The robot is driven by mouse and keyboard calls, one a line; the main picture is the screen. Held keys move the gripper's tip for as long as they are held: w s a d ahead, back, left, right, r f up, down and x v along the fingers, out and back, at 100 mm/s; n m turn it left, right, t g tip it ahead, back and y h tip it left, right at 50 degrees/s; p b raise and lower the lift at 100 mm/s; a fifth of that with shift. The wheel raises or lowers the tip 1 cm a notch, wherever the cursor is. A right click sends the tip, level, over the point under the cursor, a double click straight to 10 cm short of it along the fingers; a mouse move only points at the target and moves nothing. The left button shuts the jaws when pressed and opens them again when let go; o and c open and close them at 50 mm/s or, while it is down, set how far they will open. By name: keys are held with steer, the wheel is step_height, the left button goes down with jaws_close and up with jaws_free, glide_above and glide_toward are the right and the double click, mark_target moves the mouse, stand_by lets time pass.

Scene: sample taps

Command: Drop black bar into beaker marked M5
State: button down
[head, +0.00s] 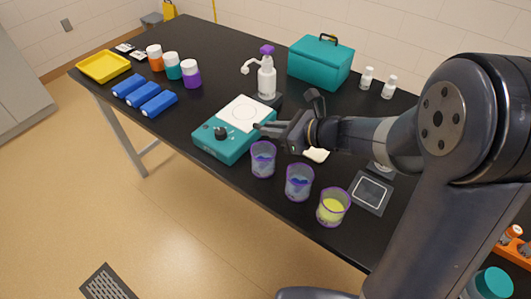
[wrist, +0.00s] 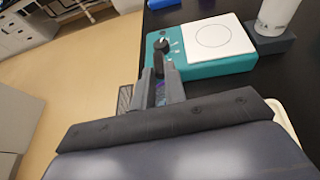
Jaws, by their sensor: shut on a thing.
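My gripper (head: 272,128) is shut on a small black bar (wrist: 158,67), which shows upright between the fingertips in the wrist view. In the head view the gripper is level with the front right part of the teal stirrer, above and behind the nearest beaker. Three beakers with purple rims stand in a row along the front edge: a left one with blue contents (head: 263,160), a middle one with blue contents (head: 298,184), and a right one with yellow contents (head: 332,208). Part of a beaker shows between the fingers in the wrist view (wrist: 160,92). I cannot read any M5 mark.
A teal stirrer (head: 226,143) with a white plate sits left of the gripper. A white pump bottle (head: 267,78) and a teal box (head: 320,62) stand behind. A dark framed pad (head: 370,192) lies right of the beakers. Blue blocks (head: 158,104) lie far left.

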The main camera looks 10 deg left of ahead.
step_height(320, 180, down, 6)
steer(key=b, duration=0.4)
steer(key=shift+r, duration=0.15)
steer(key=c, duration=1.4)
jaws_free()
steer(key=shift+o, duration=0.2)
steer(key=shift+d, duration=0.1)
steer(key=v, duration=1)
steer(key=shift+s+d+r, duration=0.15)
steer(key=shift+s+d, duration=0.05)
steer(key=shift+d, duration=0.1)
